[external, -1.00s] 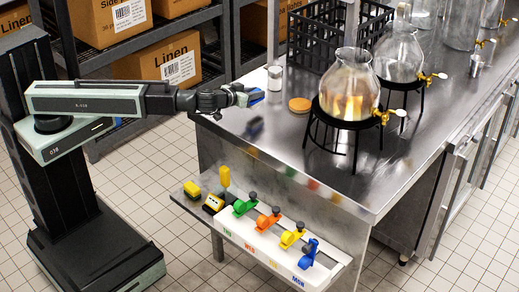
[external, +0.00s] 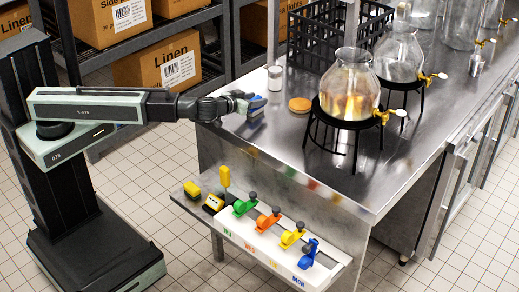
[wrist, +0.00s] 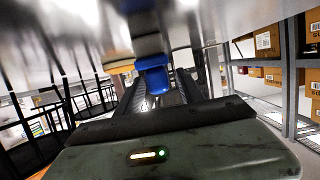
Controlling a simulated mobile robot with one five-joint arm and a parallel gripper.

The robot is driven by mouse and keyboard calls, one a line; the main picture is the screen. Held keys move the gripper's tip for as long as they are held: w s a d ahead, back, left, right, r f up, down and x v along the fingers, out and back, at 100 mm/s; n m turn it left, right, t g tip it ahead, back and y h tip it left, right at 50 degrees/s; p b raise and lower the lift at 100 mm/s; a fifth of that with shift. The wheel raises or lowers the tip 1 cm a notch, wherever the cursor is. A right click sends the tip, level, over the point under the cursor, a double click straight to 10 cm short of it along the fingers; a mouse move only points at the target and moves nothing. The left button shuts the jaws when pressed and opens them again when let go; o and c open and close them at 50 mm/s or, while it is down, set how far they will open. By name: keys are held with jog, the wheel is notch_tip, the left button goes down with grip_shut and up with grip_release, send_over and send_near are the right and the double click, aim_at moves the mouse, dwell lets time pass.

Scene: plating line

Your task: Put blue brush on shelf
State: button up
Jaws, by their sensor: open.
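The blue brush (external: 256,104) is at the near left corner of the steel counter (external: 300,190), at the tip of my gripper (external: 246,103). In the wrist view the brush (wrist: 153,76) shows its blue end between my two fingers (wrist: 178,88), with a greyish part behind it. My gripper is open around the brush. The brush is low over the counter top or on it; I cannot tell if it touches. A low shelf (external: 178,197) on the counter's near end holds a yellow block, a yellow-black device and a yellow brush-like item.
A small jar (external: 275,78) and an orange disc (external: 300,104) stand close to the brush. Glass dispensers (external: 348,85) on black stands and a black crate (external: 315,45) are farther right. A rack with cartons (external: 165,60) is behind my arm. Coloured clamps line the lower white panel.

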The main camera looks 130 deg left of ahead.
jog(key=p+v, duration=0.3)
jog(key=v, duration=0.9)
jog(key=w+d+f+m+h, duration=0.2)
jog(key=d+f, duration=0.2)
jog(key=d, duration=0.2)
jog(key=w+d+f+m+t+h, duration=0.1)
jog(key=w+d+f+m+h, duration=0.15)
jog(key=d, duration=0.45)
jog(key=w+d+f+m+h, duration=0.2)
jog(key=d+f+m, duration=0.15)
jog(key=d, duration=0.25)
jog(key=d+f+m+h, duration=0.2)
jog(key=d+m, duration=0.1)
jog(key=d, duration=0.6)
jog(key=s+d+f+m+h, duration=0.1)
jog(key=d+f+m+h, duration=0.1)
jog(key=d, duration=0.8)
jog(key=d+f+m+g+h, duration=0.1)
jog(key=d+m+h, duration=0.3)
jog(key=d, duration=0.5)
jog(key=shift+s+d+f+m, duration=0.3)
jog(key=shift+f+m, duration=0.1)
jog(key=shift+f, duration=0.45)
jog(key=shift+o, duration=0.8)
jog(key=shift+d, duration=0.25)
jog(key=shift+o, duration=0.6)
